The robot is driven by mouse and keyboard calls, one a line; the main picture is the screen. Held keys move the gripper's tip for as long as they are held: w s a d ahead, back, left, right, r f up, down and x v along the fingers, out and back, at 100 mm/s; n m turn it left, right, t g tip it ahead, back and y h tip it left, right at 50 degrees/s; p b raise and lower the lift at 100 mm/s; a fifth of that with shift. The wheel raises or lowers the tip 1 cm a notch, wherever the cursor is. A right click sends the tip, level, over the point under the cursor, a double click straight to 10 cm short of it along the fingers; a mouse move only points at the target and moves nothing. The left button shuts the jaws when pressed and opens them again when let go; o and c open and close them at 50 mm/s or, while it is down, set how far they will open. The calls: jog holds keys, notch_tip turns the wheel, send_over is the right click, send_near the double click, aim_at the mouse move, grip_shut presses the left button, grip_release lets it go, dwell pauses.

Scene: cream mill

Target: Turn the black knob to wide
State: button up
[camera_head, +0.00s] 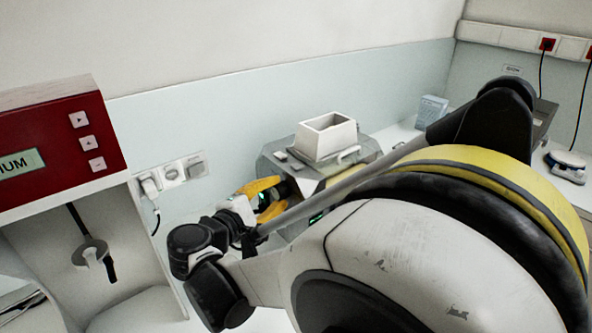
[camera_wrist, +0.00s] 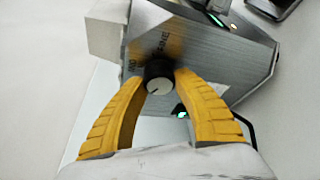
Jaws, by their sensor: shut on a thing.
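The black knob (camera_wrist: 158,78) shows in the wrist view, with a pale face and a dark pointer line. It sits on the front of a grey metal machine (camera_wrist: 215,60), which also shows in the head view (camera_head: 362,150). My gripper (camera_wrist: 160,82) has yellow fingers, one on each side of the knob, shut on it. In the head view my gripper (camera_head: 264,196) is at the machine's left front, and the knob is hidden there. Lettering beside the knob is partly covered and blurred, so I cannot tell the setting.
A white open hopper (camera_head: 326,136) stands on top of the machine. A red panel unit (camera_head: 60,140) is at the left, near wall sockets (camera_head: 172,174) with a plugged cable. A light blue box (camera_head: 430,112) and a small scale (camera_head: 566,164) stand on the counter at the right.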

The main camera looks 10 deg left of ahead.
jog(key=o, duration=1.2)
jog(key=shift+w, duration=0.1)
jog(key=v, duration=1.2)
